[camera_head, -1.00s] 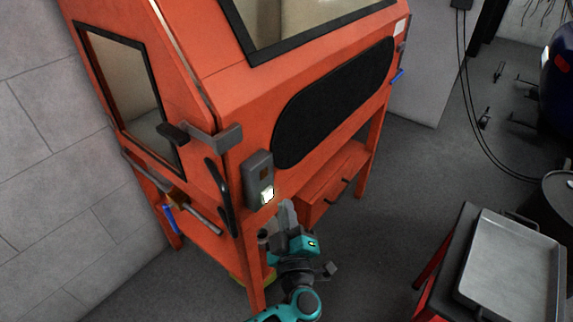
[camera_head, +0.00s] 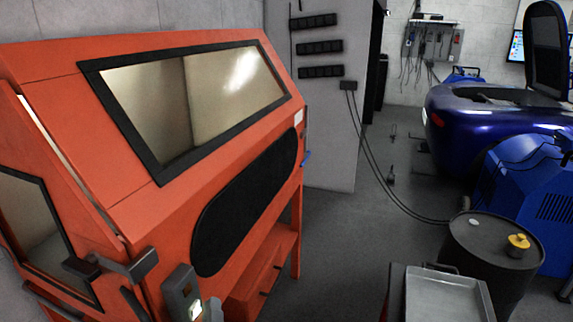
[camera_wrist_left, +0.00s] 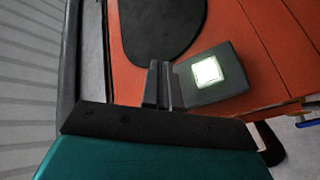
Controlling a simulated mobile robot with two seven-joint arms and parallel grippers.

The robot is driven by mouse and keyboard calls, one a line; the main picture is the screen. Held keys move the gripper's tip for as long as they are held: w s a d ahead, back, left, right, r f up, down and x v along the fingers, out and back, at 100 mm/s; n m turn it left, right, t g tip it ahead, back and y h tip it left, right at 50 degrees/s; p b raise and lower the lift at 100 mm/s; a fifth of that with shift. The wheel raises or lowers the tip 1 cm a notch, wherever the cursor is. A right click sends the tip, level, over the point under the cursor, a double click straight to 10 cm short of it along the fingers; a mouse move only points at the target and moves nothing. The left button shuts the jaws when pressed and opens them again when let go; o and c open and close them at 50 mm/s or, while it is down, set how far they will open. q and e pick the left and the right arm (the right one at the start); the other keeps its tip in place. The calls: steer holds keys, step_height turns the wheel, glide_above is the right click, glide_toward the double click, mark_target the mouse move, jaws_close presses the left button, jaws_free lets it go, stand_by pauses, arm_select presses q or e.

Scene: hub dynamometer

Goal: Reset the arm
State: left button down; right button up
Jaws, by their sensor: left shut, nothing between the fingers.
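My left gripper (camera_head: 215,309) shows only at its tip, at the bottom edge of the head view, just right of the grey switch box (camera_head: 178,287). In the left wrist view, the gripper's fingers (camera_wrist_left: 159,84) are shut and empty, beside the switch box (camera_wrist_left: 222,90) on the orange cabinet. The box carries a lit whitish square button (camera_wrist_left: 207,71). I cannot tell whether the fingertips touch the box. The left arm behind the gripper is out of the head view. My right gripper is not in view.
The orange cabinet (camera_head: 140,215) with a glass window fills the left. A black drum (camera_head: 490,245) and a metal tray (camera_head: 445,295) stand at the lower right. A blue car (camera_head: 465,115) is behind. Grey floor (camera_head: 345,240) lies open between, with a cable hanging over it.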

arm_select(q)
steer(key=s+d+f+m+g+h, duration=0.3)
steer(key=s+f+m+h, duration=0.1)
steer(key=s+m+h, duration=0.5)
steer(key=s+a+f+m+g+y, duration=0.2)
steer(key=s+a+f+m+g, duration=0.3)
steer(key=s+a+f, duration=0.1)
steer(key=shift+s+a+f+y, duration=0.25)
steer(key=shift+a+f+y, duration=0.1)
steer(key=shift+f, duration=0.15)
